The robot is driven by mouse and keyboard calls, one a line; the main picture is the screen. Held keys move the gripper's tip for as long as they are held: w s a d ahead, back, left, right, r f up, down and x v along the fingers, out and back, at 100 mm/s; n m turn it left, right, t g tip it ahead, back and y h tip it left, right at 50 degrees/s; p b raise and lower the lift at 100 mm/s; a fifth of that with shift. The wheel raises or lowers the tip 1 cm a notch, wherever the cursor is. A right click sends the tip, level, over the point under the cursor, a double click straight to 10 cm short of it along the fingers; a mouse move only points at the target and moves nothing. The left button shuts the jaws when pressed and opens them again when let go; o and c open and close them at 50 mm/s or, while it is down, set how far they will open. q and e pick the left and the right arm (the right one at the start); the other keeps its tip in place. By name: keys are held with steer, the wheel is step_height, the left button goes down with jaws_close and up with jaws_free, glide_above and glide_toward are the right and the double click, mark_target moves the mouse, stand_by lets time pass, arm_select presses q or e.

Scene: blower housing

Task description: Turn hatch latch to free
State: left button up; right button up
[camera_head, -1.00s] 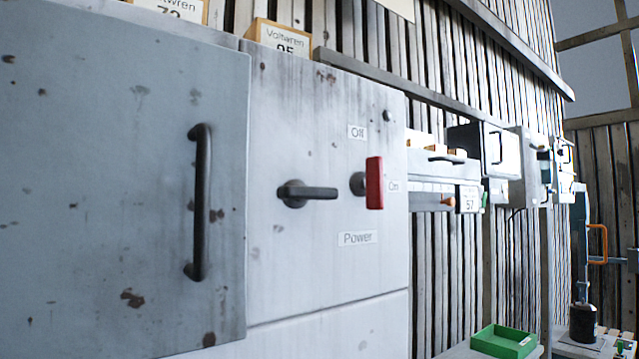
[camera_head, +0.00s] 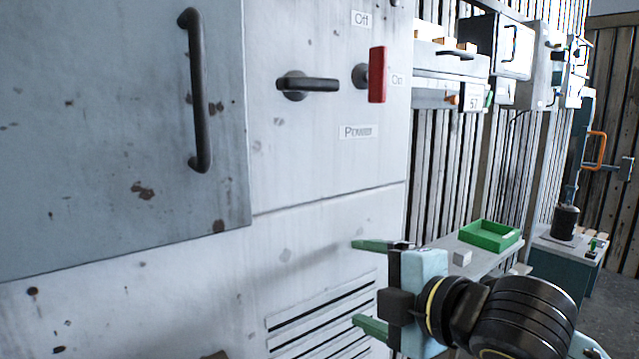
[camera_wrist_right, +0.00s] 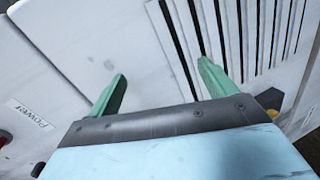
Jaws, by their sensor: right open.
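The hatch latch is a dark lever handle (camera_head: 308,84) on the pale grey cabinet front, lying horizontal with its free end to the right. To its left is the hatch door (camera_head: 110,130) with a long black vertical bar handle (camera_head: 196,90); the door looks closed. My right gripper (camera_head: 362,284) is open and empty, below and to the right of the latch, in front of the lower panel with vent slots. The wrist view shows its two green fingers (camera_wrist_right: 160,85) spread apart, with nothing between them. My left gripper is not in view.
A red power switch (camera_head: 377,75) sits just right of the latch, between Off and On labels. A Power label (camera_head: 357,131) is below. A green tray (camera_head: 489,236) and a small pale block (camera_head: 462,257) rest on a bench at right.

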steer(key=s+a+r+n+y, duration=0.1)
steer(key=s+r+n, duration=0.2)
steer(key=r+n, duration=0.4)
steer(key=s+a+r+n+y, duration=0.1)
steer(key=s+r+n, duration=0.25)
steer(key=r, duration=0.55)
steer(key=n+t, duration=0.2)
steer(key=n, duration=0.8)
glide_toward(316, 79)
steer(key=p+x, duration=0.9)
steer(key=shift+w+a, duration=0.1)
steer(key=shift+w, duration=0.05)
steer(key=c, duration=1)
